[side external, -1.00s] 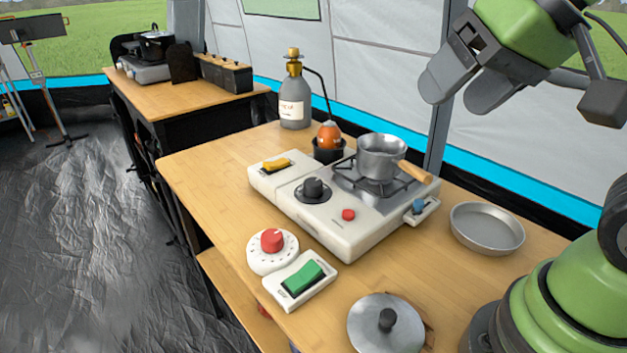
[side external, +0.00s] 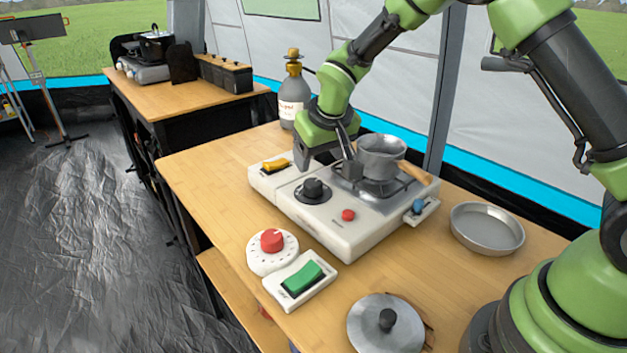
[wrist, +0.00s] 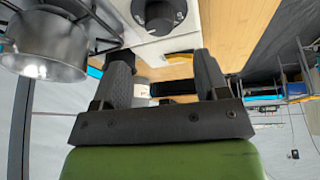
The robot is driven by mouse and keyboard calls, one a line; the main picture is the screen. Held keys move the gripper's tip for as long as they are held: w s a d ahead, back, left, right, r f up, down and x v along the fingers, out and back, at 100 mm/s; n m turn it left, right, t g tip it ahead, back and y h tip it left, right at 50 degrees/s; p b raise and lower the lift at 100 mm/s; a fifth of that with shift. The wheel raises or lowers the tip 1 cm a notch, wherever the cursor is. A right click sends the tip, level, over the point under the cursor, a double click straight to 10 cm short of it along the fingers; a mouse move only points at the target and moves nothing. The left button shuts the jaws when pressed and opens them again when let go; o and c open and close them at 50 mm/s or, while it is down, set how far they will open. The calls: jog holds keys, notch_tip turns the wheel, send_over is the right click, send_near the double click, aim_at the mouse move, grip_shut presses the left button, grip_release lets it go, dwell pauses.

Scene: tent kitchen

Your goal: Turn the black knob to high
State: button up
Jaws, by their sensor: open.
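The black knob (side external: 313,187) sits on the front left of the white camping stove (side external: 345,226), on a dark round dial. In the wrist view the black knob (wrist: 158,15) is at the top, just beyond the fingertips. Which mark it points to is too small to read. My gripper (side external: 326,162) is open and empty above the back left of the stove, close to the knob but apart from it. Its two fingers (wrist: 160,62) show spread in the wrist view, with the knob roughly in line with the gap between them.
A metal pot (side external: 381,156) with a wooden handle stands on the burner, close right of my gripper. A yellow switch (side external: 277,165) and a gas bottle (side external: 293,100) are near on the left.

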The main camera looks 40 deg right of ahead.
aim_at(314, 182)
jog(key=x, duration=0.8)
jog(key=shift+f, duration=0.3)
jog(key=c, duration=0.9)
jog(key=shift+d+n, duration=0.1)
jog(key=shift+n, duration=0.3)
jog(key=n+y, duration=0.1)
jog(key=n, duration=0.2)
jog(key=n+y, duration=0.1)
jog(key=n, duration=0.1)
jog(key=shift+d+n+y, duration=0.15)
jog(key=shift+n+y, duration=0.15)
jog(key=shift+n, duration=0.1)
jog(key=n+y, duration=0.1)
jog(key=n, duration=0.1)
jog(key=n+g, duration=0.1)
jog(key=n, duration=0.2)
jog(key=shift+d+n+y, duration=0.1)
jog(key=shift+n+y, duration=0.2)
jog(key=shift+y, duration=0.1)
